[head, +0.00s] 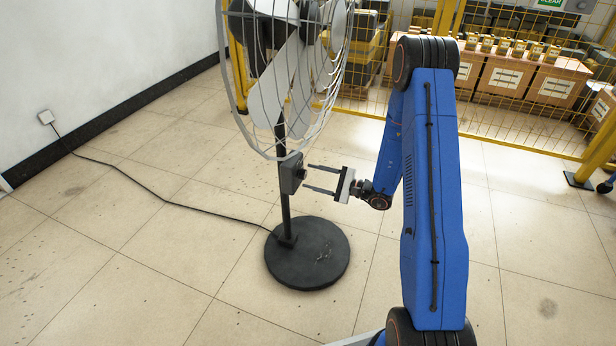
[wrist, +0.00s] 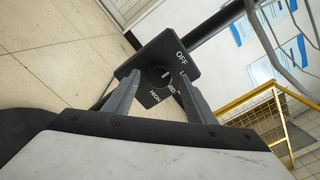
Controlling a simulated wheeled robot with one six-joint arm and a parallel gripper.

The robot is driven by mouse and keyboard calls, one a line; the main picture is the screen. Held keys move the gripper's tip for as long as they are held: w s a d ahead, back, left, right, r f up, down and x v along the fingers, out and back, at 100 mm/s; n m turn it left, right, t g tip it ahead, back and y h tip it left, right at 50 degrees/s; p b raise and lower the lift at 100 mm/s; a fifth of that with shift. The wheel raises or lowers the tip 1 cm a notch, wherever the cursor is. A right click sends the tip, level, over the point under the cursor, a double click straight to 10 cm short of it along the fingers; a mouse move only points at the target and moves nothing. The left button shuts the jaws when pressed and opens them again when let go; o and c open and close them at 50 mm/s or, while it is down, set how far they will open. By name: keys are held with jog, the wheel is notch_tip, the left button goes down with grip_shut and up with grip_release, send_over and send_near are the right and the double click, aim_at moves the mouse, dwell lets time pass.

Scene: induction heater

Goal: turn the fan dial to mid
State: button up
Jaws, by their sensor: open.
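The pedestal fan (head: 283,150) stands upright, with a dark control box (head: 291,174) on its pole below the cage. In the wrist view the box face (wrist: 153,57) carries the labels OFF, HIGH and two partly hidden ones between. The round black dial (wrist: 160,77) sits in its middle with a small light mark. I cannot tell for sure which label the mark faces. My gripper (head: 307,177) is open and level, just right of the box in the head view. In the wrist view its fingers (wrist: 158,80) lie on either side of the dial; contact cannot be told.
The fan's round black base (head: 307,262) rests on the tiled floor. The floor in front is clear.

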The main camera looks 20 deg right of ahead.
jog(key=shift+x, duration=1.15)
jog(key=shift+c, duration=0.3)
jog(key=c, duration=1)
